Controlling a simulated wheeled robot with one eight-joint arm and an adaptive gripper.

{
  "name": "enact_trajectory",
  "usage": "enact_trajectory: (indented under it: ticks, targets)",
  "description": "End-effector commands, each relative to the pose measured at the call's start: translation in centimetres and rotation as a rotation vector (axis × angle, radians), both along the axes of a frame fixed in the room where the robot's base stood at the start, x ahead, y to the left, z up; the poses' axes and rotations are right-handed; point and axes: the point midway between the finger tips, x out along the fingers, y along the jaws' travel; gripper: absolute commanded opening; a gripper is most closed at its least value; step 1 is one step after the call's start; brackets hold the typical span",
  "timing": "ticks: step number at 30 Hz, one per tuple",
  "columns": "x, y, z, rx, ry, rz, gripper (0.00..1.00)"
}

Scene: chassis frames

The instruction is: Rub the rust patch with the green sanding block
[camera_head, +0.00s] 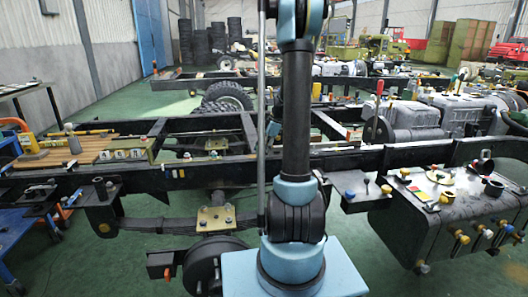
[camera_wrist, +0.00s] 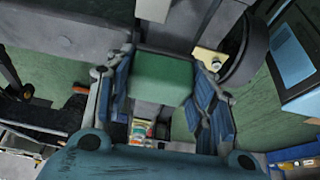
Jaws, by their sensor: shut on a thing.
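In the wrist view my gripper (camera_wrist: 161,82) is shut on the green sanding block (camera_wrist: 160,76), with one blue-padded finger on each side of it. The block's flat green face shows between the fingers. A grey surface lies beyond it; I cannot tell whether the block touches it. I cannot make out the rust patch for certain in either view. In the head view my arm stands upright in the middle, and the gripper and block cannot be made out there.
A long dark chassis rail (camera_head: 165,178) crosses the head view. A yellowish plate (camera_head: 216,218) sits below it, left of my arm. A dark tank (camera_head: 440,225) with fittings on top is at the right. A wooden board (camera_head: 60,153) with small items is at the left. Green floor shows at lower left.

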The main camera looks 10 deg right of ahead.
Motion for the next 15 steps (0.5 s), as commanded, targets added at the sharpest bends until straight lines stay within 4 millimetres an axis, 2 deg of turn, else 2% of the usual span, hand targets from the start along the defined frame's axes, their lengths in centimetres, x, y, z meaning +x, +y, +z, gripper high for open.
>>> enact_trajectory:
  ticks: [3,15]
  targets:
    - [0.3,1.1,0.0,0.004,-0.005,0.002,0.12]
    - [0.3,3.1,0.0,0.005,-0.006,0.005,0.12]
